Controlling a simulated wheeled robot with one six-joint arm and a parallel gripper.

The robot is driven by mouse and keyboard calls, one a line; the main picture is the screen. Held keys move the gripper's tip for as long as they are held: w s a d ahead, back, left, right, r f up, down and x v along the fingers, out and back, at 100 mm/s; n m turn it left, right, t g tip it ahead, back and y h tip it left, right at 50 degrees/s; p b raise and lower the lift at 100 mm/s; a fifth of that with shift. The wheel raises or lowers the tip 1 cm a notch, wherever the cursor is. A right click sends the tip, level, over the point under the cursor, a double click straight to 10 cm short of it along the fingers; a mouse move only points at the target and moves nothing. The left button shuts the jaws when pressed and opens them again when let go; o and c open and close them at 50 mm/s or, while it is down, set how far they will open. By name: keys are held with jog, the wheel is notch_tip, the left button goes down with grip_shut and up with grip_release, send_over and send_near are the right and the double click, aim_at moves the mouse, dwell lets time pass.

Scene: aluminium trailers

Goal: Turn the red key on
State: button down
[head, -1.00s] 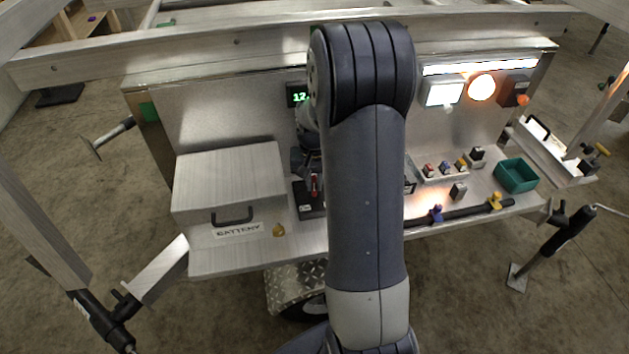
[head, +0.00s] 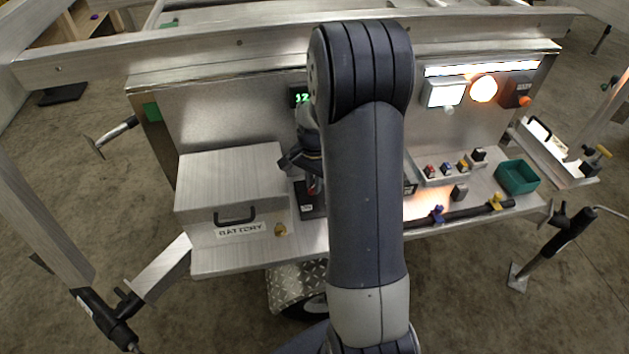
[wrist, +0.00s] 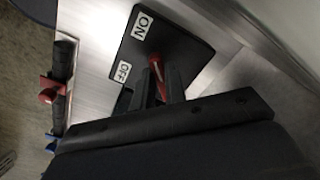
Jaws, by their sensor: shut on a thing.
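The red key (wrist: 156,66) stands on a black switch plate (wrist: 180,48) with white ON and OFF labels. In the wrist view, ON lies above the key and OFF lies to its left. My gripper (wrist: 158,85) is shut on the key, one dark finger on each side of it. In the head view a bit of the red key (head: 312,186) shows below my gripper (head: 309,178), above the black plate (head: 305,210). My arm hides much of that area. I cannot tell which label the key points to.
The battery box (head: 230,185) stands close left of the plate. A green digital display (head: 300,97) is behind, partly hidden. Small coloured switches (head: 445,168), a green tray (head: 517,177) and a dark bar with blue and yellow handles (head: 462,214) lie to the right.

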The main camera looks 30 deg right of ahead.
dwell(0.4)
jog(key=c, duration=1.4)
grip_release()
jog(key=shift+c, duration=0.2)
jog(key=shift+r, duration=0.1)
notch_tip(320, 180, up, 11)
jog(key=shift+p, duration=0.45)
jog(key=shift+f, duration=0.2)
notch_tip(320, 180, down, 11)
jog(key=shift+r+b, duration=0.1)
jog(key=shift+b, duration=0.35)
